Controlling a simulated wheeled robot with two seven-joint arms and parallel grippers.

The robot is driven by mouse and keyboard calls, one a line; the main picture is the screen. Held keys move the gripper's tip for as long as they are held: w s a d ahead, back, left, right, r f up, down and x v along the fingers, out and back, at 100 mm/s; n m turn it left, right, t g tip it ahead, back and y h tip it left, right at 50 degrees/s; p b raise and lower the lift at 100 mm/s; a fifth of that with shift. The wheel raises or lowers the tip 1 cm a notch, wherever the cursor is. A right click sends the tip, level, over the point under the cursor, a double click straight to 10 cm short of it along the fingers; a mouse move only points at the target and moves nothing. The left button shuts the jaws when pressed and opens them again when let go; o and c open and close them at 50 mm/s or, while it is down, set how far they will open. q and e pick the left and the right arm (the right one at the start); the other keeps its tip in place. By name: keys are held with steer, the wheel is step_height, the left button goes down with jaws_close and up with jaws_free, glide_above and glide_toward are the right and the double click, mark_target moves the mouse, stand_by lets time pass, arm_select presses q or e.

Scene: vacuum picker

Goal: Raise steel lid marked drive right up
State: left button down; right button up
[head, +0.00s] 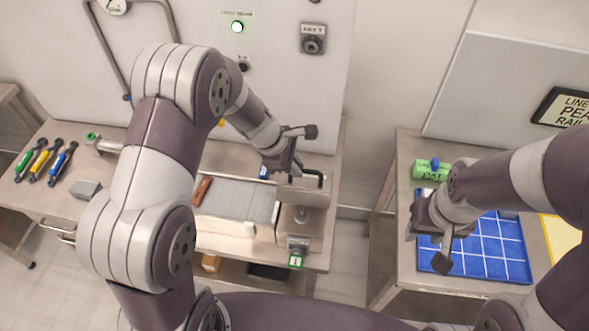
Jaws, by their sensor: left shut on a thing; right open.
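My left gripper (294,167) is at the right end of the machine on the left bench. It is shut on a dark bar-like handle (318,179), whose gripped part is mostly hidden by the jaws. A steel cover (290,203) lies just below the handle; I cannot read any drive marking, nor tell whether the cover is raised. A grey ribbed surface (236,200) with a brown block (202,190) lies to the left. My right gripper (428,240) is open and empty above the blue gridded mat (490,246) on the right table.
Several coloured-handled tools (47,163) and a grey block (86,189) lie at the left bench's far left. A green block (430,170) stands behind my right gripper. A gap separates the tables.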

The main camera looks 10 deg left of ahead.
arm_select(q)
steer(key=shift+w+a+f, duration=0.1)
steer(key=shift+w+a, duration=0.05)
steer(key=c, duration=1.3)
jaws_free()
steer(key=shift+o, duration=0.7)
steer(key=shift+w+f, duration=0.2)
steer(key=shift+w, duration=0.25)
steer(key=shift+s+r, duration=0.1)
steer(key=shift+s, duration=0.05)
arm_select(e)
steer(key=shift+w+d+f, duration=0.1)
steer(key=shift+w+f, duration=0.05)
steer(key=shift+w, duration=0.25)
